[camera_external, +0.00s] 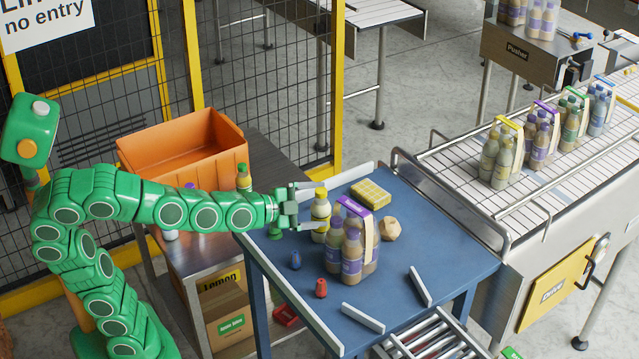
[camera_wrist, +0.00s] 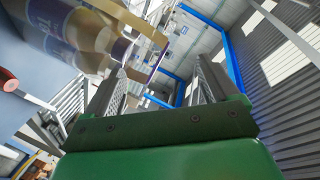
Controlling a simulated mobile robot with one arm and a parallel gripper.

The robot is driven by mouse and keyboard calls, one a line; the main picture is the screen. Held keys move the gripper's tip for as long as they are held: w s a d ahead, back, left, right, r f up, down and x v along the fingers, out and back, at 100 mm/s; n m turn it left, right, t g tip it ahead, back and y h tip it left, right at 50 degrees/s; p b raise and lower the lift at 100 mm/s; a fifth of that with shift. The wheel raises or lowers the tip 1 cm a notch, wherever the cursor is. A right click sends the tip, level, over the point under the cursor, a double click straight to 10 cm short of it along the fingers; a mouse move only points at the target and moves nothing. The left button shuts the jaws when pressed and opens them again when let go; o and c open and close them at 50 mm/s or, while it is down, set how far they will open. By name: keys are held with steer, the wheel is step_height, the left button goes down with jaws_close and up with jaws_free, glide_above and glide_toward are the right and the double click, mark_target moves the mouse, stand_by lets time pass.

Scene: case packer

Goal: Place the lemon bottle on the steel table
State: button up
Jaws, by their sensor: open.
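The lemon bottle (camera_external: 320,215), pale yellow with a yellow cap, stands upright on the blue table (camera_external: 420,235) at its left side. My gripper (camera_external: 312,206) is open beside it, and its fingers appear to reach to either side of the bottle. I cannot tell whether they touch it. In the wrist view my gripper (camera_wrist: 157,88) shows two spread fingers, and I cannot make out the lemon bottle between them. The steel table (camera_external: 266,150) stands left of the blue table.
An orange crate (camera_external: 185,150) sits on the steel table. A purple-handled bottle pack (camera_external: 357,250) stands close right of the lemon bottle. A yellow carton piece (camera_external: 371,194), a tan lump (camera_external: 390,229) and a red object (camera_external: 321,288) lie nearby. A conveyor (camera_external: 470,165) carries more packs.

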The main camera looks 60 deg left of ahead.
steer(key=w+a+r+n+t+y, duration=0.2)
steer(key=w+r+n, duration=0.15)
steer(key=n, duration=0.35)
steer(key=n+g+y, duration=0.4)
steer(key=n, duration=0.5)
glide_toward(313, 211)
steer(key=x, duration=0.5)
steer(key=shift+w+d+r, duration=0.2)
steer(key=shift+w+r, duration=0.05)
steer(key=shift+w, duration=0.05)
steer(key=shift+f+x, duration=0.1)
steer(key=shift+x, duration=1.35)
steer(key=shift+f+x, duration=0.15)
steer(key=shift+x, duration=2.2)
steer(key=shift+a, duration=0.15)
steer(key=shift+c, duration=0.5)
steer(key=shift+s, duration=0.1)
steer(key=c, duration=1.3)
